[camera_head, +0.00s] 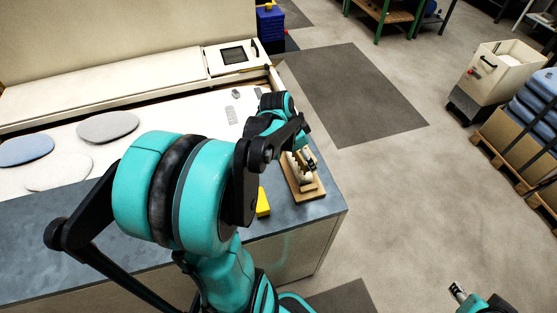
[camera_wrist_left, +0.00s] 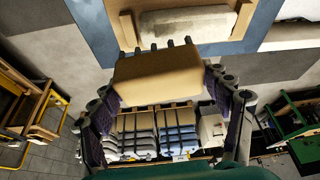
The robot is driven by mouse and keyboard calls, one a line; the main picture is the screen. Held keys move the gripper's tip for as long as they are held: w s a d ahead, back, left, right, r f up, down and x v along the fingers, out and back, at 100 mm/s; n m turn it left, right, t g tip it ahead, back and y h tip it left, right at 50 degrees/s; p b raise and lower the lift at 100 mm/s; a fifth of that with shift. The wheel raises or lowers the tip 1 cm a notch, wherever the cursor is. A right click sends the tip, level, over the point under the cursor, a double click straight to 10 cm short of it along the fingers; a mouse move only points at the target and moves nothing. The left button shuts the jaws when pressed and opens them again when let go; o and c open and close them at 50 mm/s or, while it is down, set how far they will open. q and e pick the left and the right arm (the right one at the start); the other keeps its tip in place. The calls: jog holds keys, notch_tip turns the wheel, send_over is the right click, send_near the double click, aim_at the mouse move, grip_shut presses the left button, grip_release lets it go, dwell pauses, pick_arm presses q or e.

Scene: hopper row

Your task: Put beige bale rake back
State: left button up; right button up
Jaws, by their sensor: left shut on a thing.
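The beige bale rake (camera_wrist_left: 160,72) is between the fingers of my left gripper in the left wrist view, its broad beige face showing and several short dark prongs along its upper edge. My left gripper (camera_wrist_left: 165,95) is shut on it. In the head view my left gripper (camera_head: 306,158) is over the wooden holder at the counter's right end, and my arm hides much of that area. The wooden holder (camera_head: 312,190) also shows in the left wrist view (camera_wrist_left: 127,30), with a pale block in it beyond the prongs. My right gripper (camera_head: 459,293) is small at the lower right.
The counter (camera_head: 300,222) ends just right of the holder. A yellow block (camera_head: 263,202) lies left of the holder. Flat oval pads (camera_head: 108,126) lie at the left. A beige cart (camera_head: 496,72) and a loaded pallet (camera_head: 520,135) stand at the right. The floor between is clear.

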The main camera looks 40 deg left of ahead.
pick_arm(q)
jog(key=s+a+f+n+y+b, duration=0.1)
jog(key=s+a+f+n, duration=0.1)
jog(key=a, duration=0.5)
jog(key=s+a+f+n+y+b, duration=0.1)
jog(key=s+a+f+n+b, duration=0.1)
jog(key=a, duration=0.5)
jog(key=s+a+f+n+y+b, duration=0.1)
jog(key=s+a+f+n+b, duration=0.1)
jog(key=a, duration=0.5)
jog(key=shift+s+f+n, duration=0.5)
jog(key=shift+f+n, duration=0.2)
jog(key=shift+n, duration=0.2)
jog(key=shift+s+a+f, duration=0.1)
jog(key=shift+f, duration=0.3)
notch_tip(320, 180, down, 3)
jog(key=shift+r+b, duration=0.2)
jog(key=shift+b, duration=0.5)
jog(key=shift+f, duration=0.4)
